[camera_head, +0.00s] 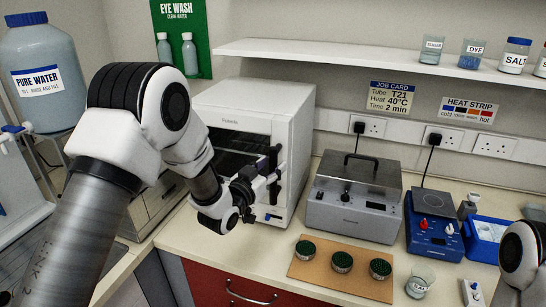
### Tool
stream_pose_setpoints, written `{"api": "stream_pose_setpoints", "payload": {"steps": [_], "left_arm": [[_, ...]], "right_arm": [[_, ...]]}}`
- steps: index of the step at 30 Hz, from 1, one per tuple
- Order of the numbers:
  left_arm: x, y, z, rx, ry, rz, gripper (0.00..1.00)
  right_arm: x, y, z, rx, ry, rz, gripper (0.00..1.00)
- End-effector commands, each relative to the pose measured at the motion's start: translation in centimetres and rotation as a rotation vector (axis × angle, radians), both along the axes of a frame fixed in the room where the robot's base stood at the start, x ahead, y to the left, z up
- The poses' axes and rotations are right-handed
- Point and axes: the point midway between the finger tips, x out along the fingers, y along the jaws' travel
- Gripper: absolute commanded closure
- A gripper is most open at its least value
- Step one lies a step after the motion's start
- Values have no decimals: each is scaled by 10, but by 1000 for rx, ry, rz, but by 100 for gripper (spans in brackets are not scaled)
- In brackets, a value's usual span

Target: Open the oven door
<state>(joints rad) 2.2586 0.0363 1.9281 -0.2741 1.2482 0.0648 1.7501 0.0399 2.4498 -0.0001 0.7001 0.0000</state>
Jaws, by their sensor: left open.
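The white oven (298,130) stands on the bench left of centre, its front facing left and toward me. Its door has a dark window (232,146) and looks shut; my left arm covers its lower left part. A dark upright handle (274,160) sits near the door's right edge. My left gripper (268,186) is open at the handle's lower part. I cannot tell whether the fingers are around the handle or just in front of it. My right arm shows only at the lower right edge, its gripper out of view.
A grey lidded bath (352,205) and a blue hot plate (432,228) stand right of the oven. Several dark-topped pots sit on a brown board (310,270) in front. A glass beaker (420,282) stands nearby. A shelf (350,63) with jars runs above.

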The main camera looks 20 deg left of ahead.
Motion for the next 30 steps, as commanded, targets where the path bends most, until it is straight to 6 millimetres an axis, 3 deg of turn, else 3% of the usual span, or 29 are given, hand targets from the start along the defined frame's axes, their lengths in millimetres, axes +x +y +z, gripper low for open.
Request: {"api": "stream_pose_setpoints", "payload": {"steps": [3,10,11,14,15,30], "left_arm": [[11,-3,1,0,0,0,52],[13,-3,-1,-1,2,1,52],[13,-3,-1,-1,2,1,60],[13,-3,-1,-1,2,1,95],[13,-3,-1,-1,2,1,100],[0,1,-1,-3,1,-58,100]], "right_arm": [[0,0,7,0,1,0,60],[0,0,6,0,1,0,60],[0,0,6,0,1,0,60],[0,0,6,0,1,0,60],[0,0,6,0,0,0,60],[0,0,2,0,0,0,60]]}}
